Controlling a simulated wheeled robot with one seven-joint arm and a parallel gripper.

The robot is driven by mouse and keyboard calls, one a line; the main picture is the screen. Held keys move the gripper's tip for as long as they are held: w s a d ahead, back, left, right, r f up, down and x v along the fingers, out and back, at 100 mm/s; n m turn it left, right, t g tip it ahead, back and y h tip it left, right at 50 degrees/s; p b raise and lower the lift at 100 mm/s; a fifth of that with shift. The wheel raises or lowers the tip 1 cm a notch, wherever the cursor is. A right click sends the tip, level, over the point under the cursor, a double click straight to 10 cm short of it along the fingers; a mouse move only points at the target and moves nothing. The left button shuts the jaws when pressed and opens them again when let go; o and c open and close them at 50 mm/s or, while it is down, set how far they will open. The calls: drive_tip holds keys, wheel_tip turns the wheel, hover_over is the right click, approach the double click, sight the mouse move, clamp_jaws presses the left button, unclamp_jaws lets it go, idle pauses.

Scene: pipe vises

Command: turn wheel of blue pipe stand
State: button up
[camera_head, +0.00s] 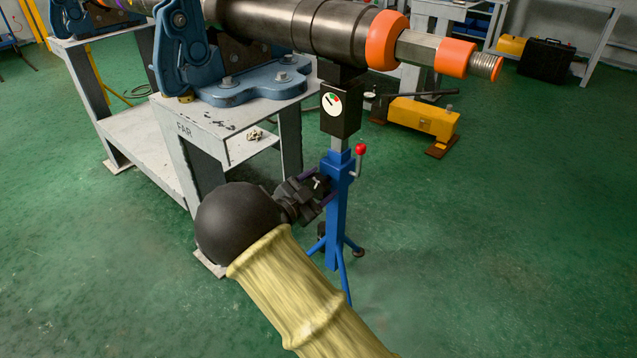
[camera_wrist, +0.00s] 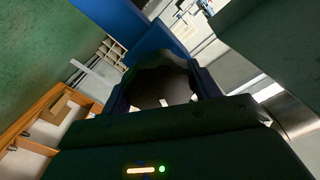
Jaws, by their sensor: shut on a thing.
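The blue pipe stand (camera_head: 337,215) stands on the floor at the middle, its post upright on splayed legs. A black box with a round dial (camera_head: 334,104) sits at its top, under the big dark pipe (camera_head: 290,25). My gripper (camera_head: 322,187) is at the left side of the post, at its upper part. In the wrist view the jaws (camera_wrist: 160,92) close around a dark rounded part, which looks like the wheel (camera_wrist: 160,65); the blue post (camera_wrist: 158,42) is right beyond it. In the head view the wheel is mostly hidden by my gripper.
A red-knobbed lever (camera_head: 360,152) sticks up at the post's right. A grey table marked FAR (camera_head: 195,118) with a blue vise (camera_head: 250,85) stands close at the left. A yellow device (camera_head: 422,117) lies on the floor behind. The floor at right is clear.

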drive_tip(key=m, duration=0.5)
drive_tip(key=shift+f+b, duration=0.15)
drive_tip(key=shift+b, duration=0.2)
drive_tip(key=shift+s, duration=0.1)
drive_tip(key=o, duration=1)
drive_tip(key=p+v, duration=0.6)
drive_tip(key=v, duration=1.1)
drive_tip(key=shift+s+a+p, duration=0.15)
drive_tip(key=shift+p, duration=0.25)
